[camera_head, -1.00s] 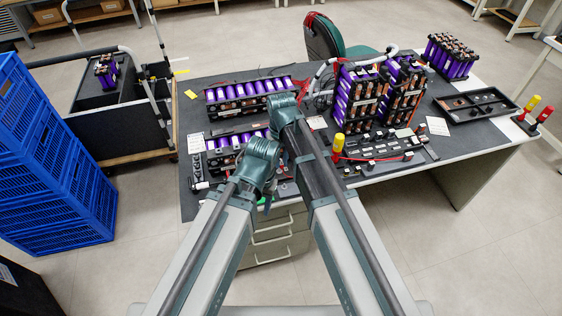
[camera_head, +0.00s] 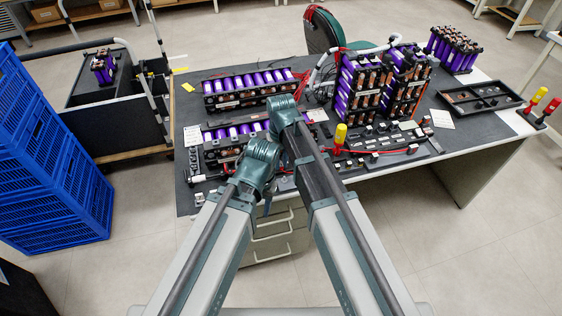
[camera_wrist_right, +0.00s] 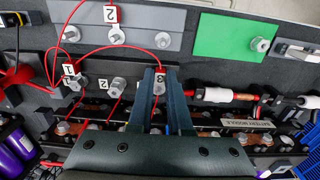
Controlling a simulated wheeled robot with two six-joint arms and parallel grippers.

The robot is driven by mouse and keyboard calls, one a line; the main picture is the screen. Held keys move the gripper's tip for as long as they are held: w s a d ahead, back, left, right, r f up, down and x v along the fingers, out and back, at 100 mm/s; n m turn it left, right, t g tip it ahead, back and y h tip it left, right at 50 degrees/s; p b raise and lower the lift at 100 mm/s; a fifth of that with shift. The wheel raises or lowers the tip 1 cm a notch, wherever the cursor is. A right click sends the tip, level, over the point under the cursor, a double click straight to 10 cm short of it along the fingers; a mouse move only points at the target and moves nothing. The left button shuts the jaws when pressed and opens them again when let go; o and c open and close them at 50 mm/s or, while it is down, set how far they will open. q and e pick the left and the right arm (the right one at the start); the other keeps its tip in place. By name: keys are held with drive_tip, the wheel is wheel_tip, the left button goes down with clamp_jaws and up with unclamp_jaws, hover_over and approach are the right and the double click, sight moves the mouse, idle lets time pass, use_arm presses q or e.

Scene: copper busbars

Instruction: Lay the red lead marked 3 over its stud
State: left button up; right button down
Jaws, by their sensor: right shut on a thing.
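In the right wrist view, the red lead's end with tag 3 (camera_wrist_right: 159,76) sits between the fingertips of my right gripper (camera_wrist_right: 160,82), which is shut on it. Its red wire arcs left from the fingers. The end is above a grey stud block (camera_wrist_right: 92,80); the stud directly beneath is hidden, so I cannot tell whether they touch. A bare stud (camera_wrist_right: 118,84) beside a printed 2 stands just left of the fingers. In the head view, my forearms hide the right fingers.
A lead tagged 1 (camera_wrist_right: 69,69) lies at the block's left. A lead tagged 2 (camera_wrist_right: 111,14) lies by a stud on the upper grey plate (camera_wrist_right: 140,36), which has another stud. A green plate (camera_wrist_right: 222,38) is right. Tall purple cell modules (camera_head: 360,88) stand on the bench.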

drive_tip(key=shift+f+b, duration=0.35)
drive_tip(key=c, duration=0.8)
unclamp_jaws()
drive_tip(key=shift+o, duration=0.2)
drive_tip(key=shift+r, duration=0.1)
wheel_tip(320, 180, up, 6)
drive_tip(key=p, duration=0.6)
